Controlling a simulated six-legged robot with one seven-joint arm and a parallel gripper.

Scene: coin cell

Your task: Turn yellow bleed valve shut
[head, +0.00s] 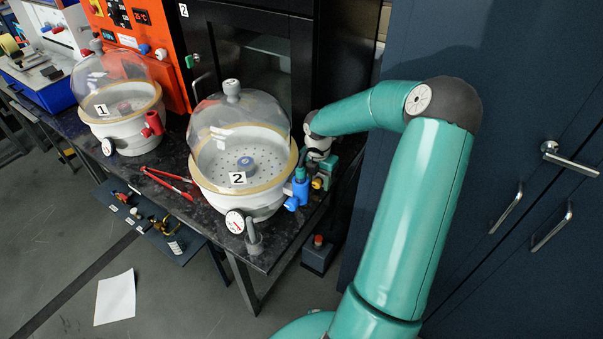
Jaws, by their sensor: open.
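Desiccator 2 (268,196), a clear dome on a white base with a tan rim, stands at the right end of the dark bench. A small yellow part (317,183), which looks like the bleed valve, shows at its right side beside a blue fitting (297,190). Its handle angle is too small to tell. My gripper (320,172) is open at the end of my teal arm, close above and beside the yellow part. Its fingers are small and partly hidden, and I cannot tell whether they touch the yellow part.
Desiccator 1 (120,97), with a red fitting (153,124), stands farther left. Red-handled tongs (170,185) lie between them. A gauge (235,221) sits at the front of desiccator 2. A black cabinet (250,45) and orange oven (140,35) stand behind. Blue lockers (500,130) are on the right.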

